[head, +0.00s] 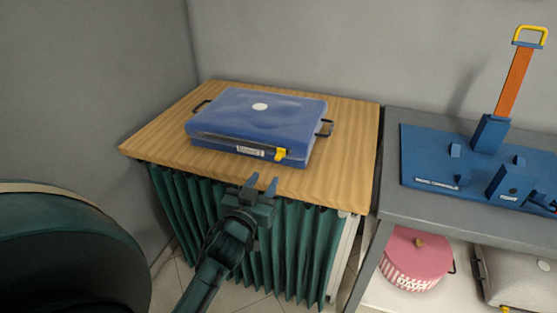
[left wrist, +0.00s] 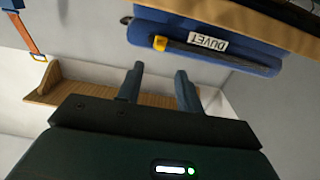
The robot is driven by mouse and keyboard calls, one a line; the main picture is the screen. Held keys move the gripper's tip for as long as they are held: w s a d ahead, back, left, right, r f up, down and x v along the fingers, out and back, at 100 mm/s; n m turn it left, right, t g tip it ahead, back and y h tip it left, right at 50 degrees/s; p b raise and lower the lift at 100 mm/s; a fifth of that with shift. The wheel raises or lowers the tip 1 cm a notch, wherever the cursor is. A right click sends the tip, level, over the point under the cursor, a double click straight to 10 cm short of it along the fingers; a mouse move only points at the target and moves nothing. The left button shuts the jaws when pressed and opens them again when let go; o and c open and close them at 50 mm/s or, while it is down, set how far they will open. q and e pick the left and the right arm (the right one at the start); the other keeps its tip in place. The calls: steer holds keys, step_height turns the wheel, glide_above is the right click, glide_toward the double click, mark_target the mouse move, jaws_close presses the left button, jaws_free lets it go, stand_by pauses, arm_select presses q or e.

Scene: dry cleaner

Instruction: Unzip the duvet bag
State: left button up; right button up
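The blue duvet bag (head: 262,118) lies flat on the wooden table top, with a white round spot on its lid and black handles at its sides. A yellow zip pull (head: 281,154) sits on its front face, right of a white label. In the left wrist view the bag (left wrist: 225,58) shows its "DUVET" label and the yellow pull (left wrist: 160,43). My left gripper (head: 262,184) is open and empty, in front of the table edge, below and a little left of the pull, apart from the bag. My right gripper is not in view.
The wooden table (head: 345,160) has a green pleated curtain (head: 290,250) below its front edge. To the right, a grey bench (head: 390,205) carries a blue board with an orange strap (head: 515,80). A pink round box (head: 417,258) sits on the shelf below.

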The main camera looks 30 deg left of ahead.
mark_target(277, 159)
arm_select(q)
steer(key=x, duration=1.1)
steer(key=shift+w, duration=0.15)
steer(key=shift+c, duration=0.2)
jaws_close()
